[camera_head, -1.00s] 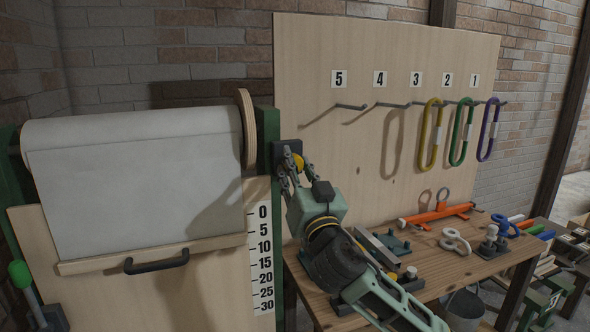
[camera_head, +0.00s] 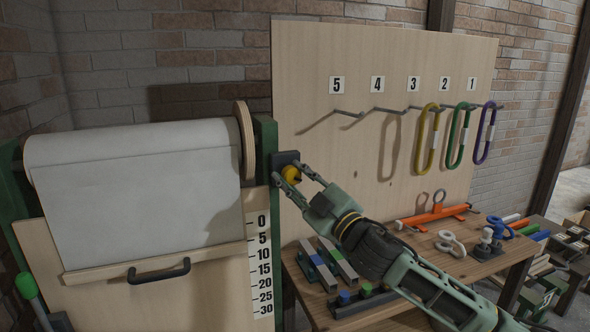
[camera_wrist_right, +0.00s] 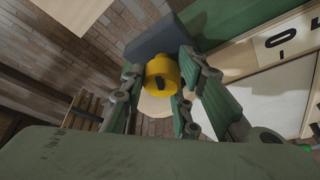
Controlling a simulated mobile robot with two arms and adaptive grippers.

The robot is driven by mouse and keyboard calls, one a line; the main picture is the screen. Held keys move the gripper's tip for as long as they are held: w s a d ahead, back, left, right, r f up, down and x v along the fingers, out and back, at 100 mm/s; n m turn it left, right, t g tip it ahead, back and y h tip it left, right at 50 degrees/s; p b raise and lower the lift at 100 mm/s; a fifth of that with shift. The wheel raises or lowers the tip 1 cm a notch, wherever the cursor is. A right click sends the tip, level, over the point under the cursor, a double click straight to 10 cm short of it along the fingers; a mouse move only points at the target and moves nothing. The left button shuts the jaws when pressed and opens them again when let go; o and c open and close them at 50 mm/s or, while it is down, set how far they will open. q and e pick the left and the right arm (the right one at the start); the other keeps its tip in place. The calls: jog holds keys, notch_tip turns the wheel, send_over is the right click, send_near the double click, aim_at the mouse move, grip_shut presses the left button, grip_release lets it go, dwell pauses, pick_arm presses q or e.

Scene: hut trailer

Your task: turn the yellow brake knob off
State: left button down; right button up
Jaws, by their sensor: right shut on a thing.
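The yellow brake knob (camera_head: 291,174) sits on a dark block (camera_head: 285,158) on the green post, to the right of the white roll. My right gripper (camera_head: 289,177) reaches it from the lower right and its fingers are shut on the knob. In the right wrist view the yellow knob (camera_wrist_right: 162,76) lies between the two fingers of my right gripper (camera_wrist_right: 160,88), with a dark mark on its face. The fingers hide part of the knob's sides. My left gripper is not in either view.
A white roll (camera_head: 140,180) with a black handle (camera_head: 159,271) stands at left, beside a number scale (camera_head: 260,265). A pegboard (camera_head: 390,60) with colored rings is behind my arm. The wooden workbench (camera_head: 490,266) holds tools and blocks.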

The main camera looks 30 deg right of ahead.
jog(key=n+p, duration=0.1)
jog(key=r+n+g+y+p, duration=0.1)
jog(key=n, duration=0.1)
jog(key=n+p, duration=0.1)
jog(key=shift+d+r+n+p, duration=0.15)
jog(key=shift+r+n+p, duration=0.2)
jog(key=shift+n, duration=0.05)
jog(key=shift+f+n+g+y+p, duration=0.1)
jog(key=shift+n+g+y+p, duration=0.3)
jog(key=shift+n+p, duration=0.55)
jog(key=o, duration=1)
jog(key=shift+f, duration=0.25)
jog(key=shift+f, duration=0.1)
